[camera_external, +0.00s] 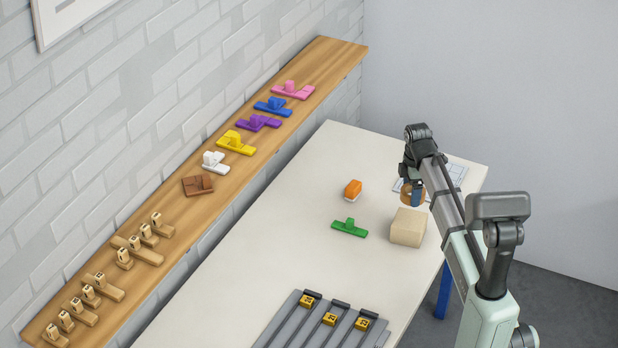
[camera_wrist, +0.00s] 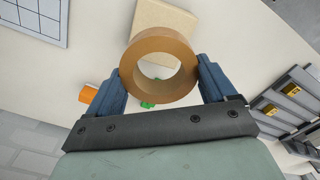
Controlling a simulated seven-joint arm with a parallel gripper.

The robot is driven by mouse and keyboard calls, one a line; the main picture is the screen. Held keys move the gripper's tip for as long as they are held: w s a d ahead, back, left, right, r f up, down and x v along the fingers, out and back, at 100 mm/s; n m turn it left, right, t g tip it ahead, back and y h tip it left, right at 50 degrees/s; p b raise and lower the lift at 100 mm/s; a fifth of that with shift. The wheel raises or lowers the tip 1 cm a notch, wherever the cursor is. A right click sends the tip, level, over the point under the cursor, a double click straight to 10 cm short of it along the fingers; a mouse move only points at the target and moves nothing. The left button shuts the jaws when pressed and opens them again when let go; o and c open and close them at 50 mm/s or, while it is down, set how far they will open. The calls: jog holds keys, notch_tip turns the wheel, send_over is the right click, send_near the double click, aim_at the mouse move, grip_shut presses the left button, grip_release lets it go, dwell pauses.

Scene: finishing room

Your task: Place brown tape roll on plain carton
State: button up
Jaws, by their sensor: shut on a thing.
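The brown tape roll (camera_wrist: 181,48) is held between the two fingers of my gripper (camera_wrist: 160,80) in the wrist view. In the external view the roll (camera_external: 408,195) shows partly behind the fingers of my gripper (camera_external: 417,194), above the table and just behind the carton. The plain carton (camera_external: 407,228) is a tan box standing on the table. In the wrist view the carton (camera_wrist: 165,14) lies beyond the roll, which partly covers it. The roll appears apart from the carton.
An orange block-like item (camera_external: 352,189) and a green piece (camera_external: 349,227) lie on the white table (camera_external: 290,215) left of the carton. A gridded sheet (camera_external: 455,172) lies at the back right. Grey rails with yellow tags (camera_external: 329,319) are at the front. A wooden shelf (camera_external: 335,60) holds several coloured pieces.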

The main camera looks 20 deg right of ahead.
aim_at(408, 219)
jog(key=shift+f, duration=4.2)
jog(key=shift+f, duration=0.1)
jog(key=o, duration=0.9)
notch_tip(408, 219, up, 12)
jog(key=shift+r, duration=0.15)
